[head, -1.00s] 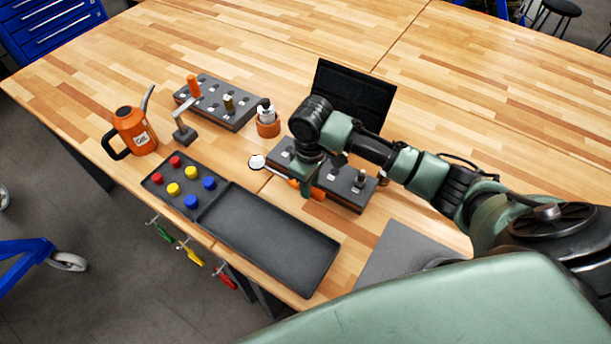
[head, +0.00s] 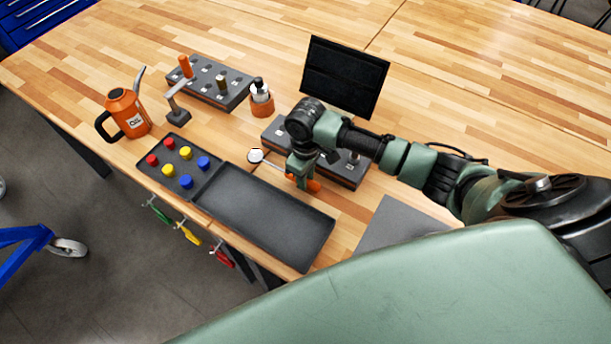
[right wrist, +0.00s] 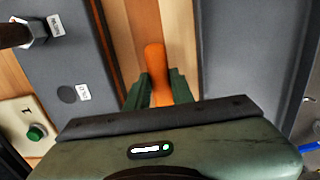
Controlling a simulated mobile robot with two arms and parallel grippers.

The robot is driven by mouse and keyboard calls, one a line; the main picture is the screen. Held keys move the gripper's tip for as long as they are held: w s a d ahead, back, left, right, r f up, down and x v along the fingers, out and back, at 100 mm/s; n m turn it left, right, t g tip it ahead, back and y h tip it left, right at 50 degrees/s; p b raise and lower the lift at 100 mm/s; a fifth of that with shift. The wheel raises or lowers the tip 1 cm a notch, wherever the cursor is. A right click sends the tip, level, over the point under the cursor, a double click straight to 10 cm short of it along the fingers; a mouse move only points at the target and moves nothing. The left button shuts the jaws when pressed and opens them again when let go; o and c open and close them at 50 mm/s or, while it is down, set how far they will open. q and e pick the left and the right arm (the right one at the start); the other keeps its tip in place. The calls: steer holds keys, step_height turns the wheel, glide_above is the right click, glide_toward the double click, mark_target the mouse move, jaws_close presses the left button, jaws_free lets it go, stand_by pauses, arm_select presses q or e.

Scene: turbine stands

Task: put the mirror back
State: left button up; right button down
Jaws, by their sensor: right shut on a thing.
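The mirror has a small round head (head: 256,155), a thin shaft and an orange handle (head: 315,186). My right gripper (head: 300,180) is shut on the handle, between the stand and the tray. In the right wrist view the orange handle (right wrist: 155,72) sits between my two green fingers (right wrist: 157,92). The grey stand (head: 345,177) is just behind the gripper and partly hidden by my arm. In the right wrist view the stand (right wrist: 75,70) shows an empty round hole beside a label. The mirror's height above the table is hard to tell. My left gripper is not in view.
An empty dark tray (head: 265,215) lies in front, beside a tray of coloured knobs (head: 180,150). A second stand (head: 215,95), an orange oil can (head: 126,113), an orange-based bottle (head: 261,100) and a black screen (head: 345,75) stand around. A grey mat (head: 395,225) lies right.

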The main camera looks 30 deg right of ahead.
steer(key=shift+f, duration=0.7)
stand_by(0.3)
steer(key=c, duration=1.1)
jaws_free()
steer(key=shift+c, duration=0.2)
steer(key=shift+o, duration=0.9)
steer(key=shift+r, duration=3.55)
steer(key=shift+f, duration=0.1)
